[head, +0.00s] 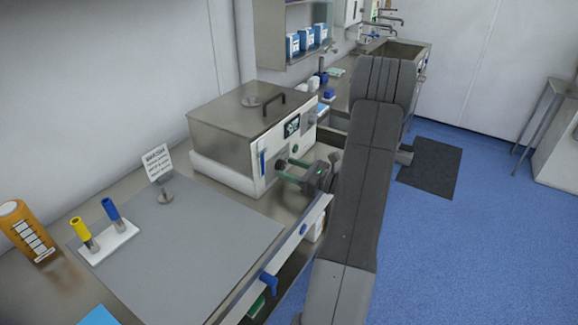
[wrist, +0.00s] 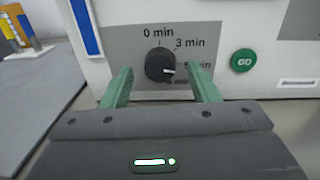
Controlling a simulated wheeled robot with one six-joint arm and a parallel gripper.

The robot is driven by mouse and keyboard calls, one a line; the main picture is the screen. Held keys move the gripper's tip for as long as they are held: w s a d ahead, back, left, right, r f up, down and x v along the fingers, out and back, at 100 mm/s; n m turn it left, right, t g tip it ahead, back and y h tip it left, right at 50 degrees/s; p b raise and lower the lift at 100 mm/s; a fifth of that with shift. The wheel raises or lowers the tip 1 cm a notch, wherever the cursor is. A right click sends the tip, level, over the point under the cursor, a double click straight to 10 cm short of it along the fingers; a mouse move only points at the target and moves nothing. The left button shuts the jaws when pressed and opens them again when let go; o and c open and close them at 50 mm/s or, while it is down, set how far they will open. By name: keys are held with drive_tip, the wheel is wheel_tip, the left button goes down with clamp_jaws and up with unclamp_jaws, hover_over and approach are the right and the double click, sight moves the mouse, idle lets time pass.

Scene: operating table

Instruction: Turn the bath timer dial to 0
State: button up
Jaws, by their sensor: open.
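The bath (head: 225,125) is a steel-lidded box with a white front on the counter. Its timer dial (wrist: 159,63) is a round black knob on a grey panel, with a white pointer mark facing right and slightly down. The labels "0 min" above, "3 min" at upper right and "5 min" at right show; a lower label is partly hidden by a finger. My gripper (wrist: 160,82) is open, its green fingers on either side of the dial, apart from it in the picture. In the head view my gripper (head: 281,170) is in front of the bath's front face.
A green GO button (wrist: 243,60) is right of the dial. A blue strip (wrist: 84,27) is on the left. A grey mat (head: 200,245) with a small sign (head: 157,163) lies left of the bath. The blue floor (head: 470,240) at right is open.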

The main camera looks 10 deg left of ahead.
drive_tip(key=shift+w+a, duration=0.2)
drive_tip(key=shift+a, duration=0.25)
drive_tip(key=c, duration=1)
drive_tip(key=shift+f, duration=0.1)
